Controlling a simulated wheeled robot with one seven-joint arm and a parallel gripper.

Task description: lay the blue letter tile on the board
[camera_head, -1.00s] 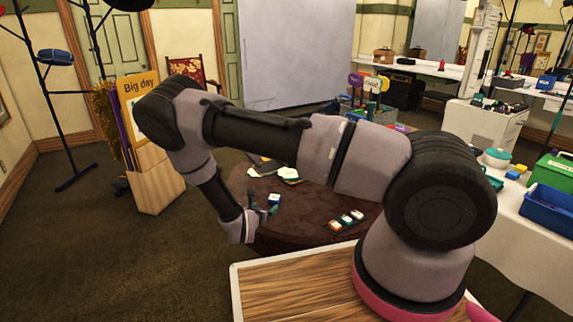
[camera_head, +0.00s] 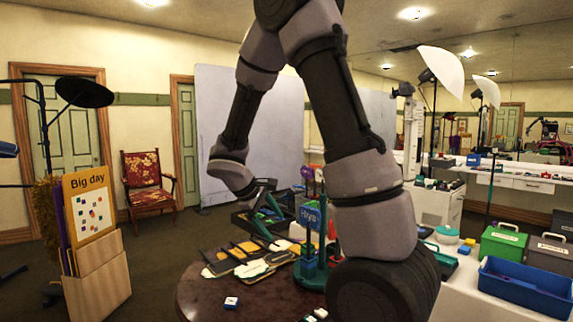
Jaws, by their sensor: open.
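The blue letter tile (camera_head: 231,303), a small block with blue sides and a pale top, lies on the dark round table (camera_head: 200,294) near its front. My gripper (camera_head: 270,208) is up and to the right of the tile in the picture, well apart from it, with its fingers spread and nothing visible between them. A few small light-topped tiles (camera_head: 318,314) show at the bottom edge, partly hidden by my arm. I cannot tell for sure which thing is the board; any strip under those tiles is cut off.
A teal stand with signs (camera_head: 310,240) rises behind my arm. A "Big day" display (camera_head: 90,205) stands left. A blue bin (camera_head: 525,288) sits on the right-hand counter. Floor between display and table is clear.

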